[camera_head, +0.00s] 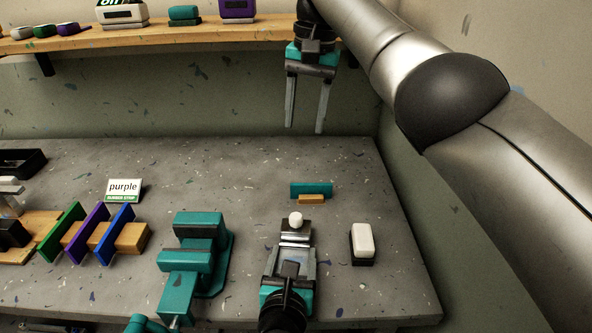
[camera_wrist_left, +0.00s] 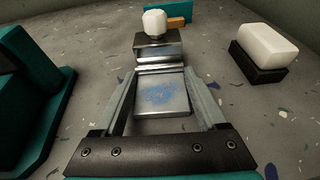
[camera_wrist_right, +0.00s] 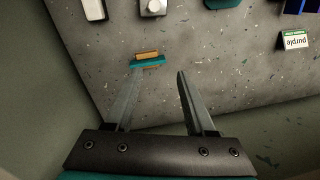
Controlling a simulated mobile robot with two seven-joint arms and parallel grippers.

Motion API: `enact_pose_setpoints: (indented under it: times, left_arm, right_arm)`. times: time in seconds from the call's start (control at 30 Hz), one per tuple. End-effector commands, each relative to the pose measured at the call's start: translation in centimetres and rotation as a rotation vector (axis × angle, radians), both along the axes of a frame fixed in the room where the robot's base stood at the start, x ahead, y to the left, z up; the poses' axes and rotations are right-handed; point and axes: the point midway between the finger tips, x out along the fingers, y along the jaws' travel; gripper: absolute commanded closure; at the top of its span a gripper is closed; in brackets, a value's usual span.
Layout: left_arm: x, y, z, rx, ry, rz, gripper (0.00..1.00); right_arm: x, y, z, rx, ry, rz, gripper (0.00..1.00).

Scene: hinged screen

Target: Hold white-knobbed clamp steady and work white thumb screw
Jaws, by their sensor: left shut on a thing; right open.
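The clamp (camera_wrist_left: 157,46) is a grey metal block with a white knob (camera_head: 296,218) on top, standing on the bench right of the teal vise. My left gripper (camera_head: 293,254) is low over the bench, its fingers closed on the sides of the clamp's flat metal base (camera_wrist_left: 162,96). The white knob also shows in the left wrist view (camera_wrist_left: 155,22), just beyond the fingertips and untouched. My right gripper (camera_head: 306,128) hangs open and empty above the bench's back edge. In the right wrist view the knob (camera_wrist_right: 153,6) is far beyond its fingers.
A teal vise (camera_head: 197,254) stands left of the clamp. A white block on a black base (camera_head: 362,241) is to the right. A teal strip with a wooden block (camera_head: 311,191) lies behind. Colored panels (camera_head: 90,232) and a "purple" sign (camera_head: 124,189) are left. A shelf (camera_head: 160,33) runs along the wall.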

Motion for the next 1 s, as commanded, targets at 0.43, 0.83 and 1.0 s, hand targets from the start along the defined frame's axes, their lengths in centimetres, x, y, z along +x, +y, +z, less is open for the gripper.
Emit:
enact_pose_setpoints:
  times: [0.43,0.83,1.0]
  left_arm:
    - [0.0,0.0,0.0,0.000,-0.001,0.000,1.00]
    - [0.0,0.0,0.0,0.000,-0.001,0.000,1.00]
    - [0.0,0.0,0.0,0.000,-0.001,0.000,1.00]
  right_arm:
    - [-2.3,1.5,-1.7,-0.052,-0.105,0.131,0.45]
    - [-7.6,1.7,-6.7,-0.098,-0.002,0.225,0.45]
    - [-8.0,1.6,-7.7,-0.101,0.008,0.229,0.45]
